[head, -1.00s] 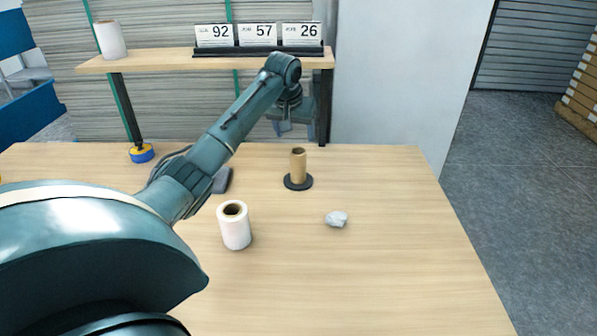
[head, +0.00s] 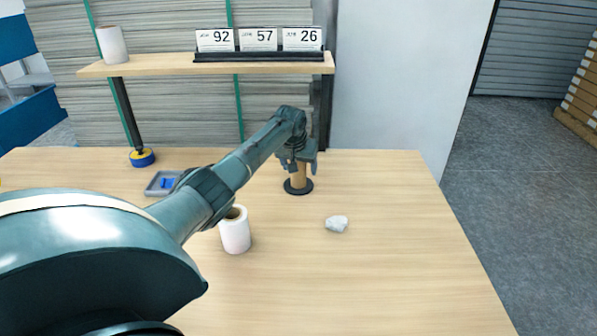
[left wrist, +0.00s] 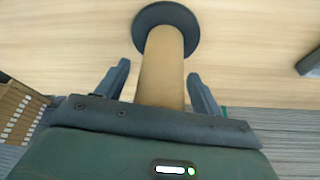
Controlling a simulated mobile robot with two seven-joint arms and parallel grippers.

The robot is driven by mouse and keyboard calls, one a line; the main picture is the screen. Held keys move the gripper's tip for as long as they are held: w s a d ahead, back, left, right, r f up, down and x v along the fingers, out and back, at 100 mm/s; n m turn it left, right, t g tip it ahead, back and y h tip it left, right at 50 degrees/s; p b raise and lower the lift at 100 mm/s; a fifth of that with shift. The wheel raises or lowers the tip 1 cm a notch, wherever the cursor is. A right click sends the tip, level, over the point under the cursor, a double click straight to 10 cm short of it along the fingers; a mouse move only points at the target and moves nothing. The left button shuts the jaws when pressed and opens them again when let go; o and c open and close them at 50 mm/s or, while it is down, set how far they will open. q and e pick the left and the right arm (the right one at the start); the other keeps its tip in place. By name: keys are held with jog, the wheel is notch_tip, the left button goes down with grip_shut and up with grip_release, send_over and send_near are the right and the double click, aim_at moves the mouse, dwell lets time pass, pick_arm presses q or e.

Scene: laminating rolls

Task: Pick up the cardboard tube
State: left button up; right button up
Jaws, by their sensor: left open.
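The brown cardboard tube (head: 299,180) stands upright on a round black base (head: 298,188) on the table. My left gripper (head: 299,168) is over the tube's top and hides its upper part in the head view. In the left wrist view the open fingers of my left gripper (left wrist: 160,88) lie on either side of the tube (left wrist: 162,65), with a gap visible on each side. The black base (left wrist: 165,24) shows beyond the fingertips. My right gripper is not in view.
A white film roll (head: 235,236) stands on the table below my left forearm. A crumpled pale lump (head: 336,223) lies right of it. A grey tray (head: 160,184), a blue-yellow tape roll (head: 142,157) and a shelf (head: 160,66) are behind. The table's right side is clear.

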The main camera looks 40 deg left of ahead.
pick_arm(q)
jog(key=shift+w+f, duration=0.1)
jog(key=shift+f, duration=0.1)
jog(key=shift+c, duration=0.2)
jog(key=c, duration=1)
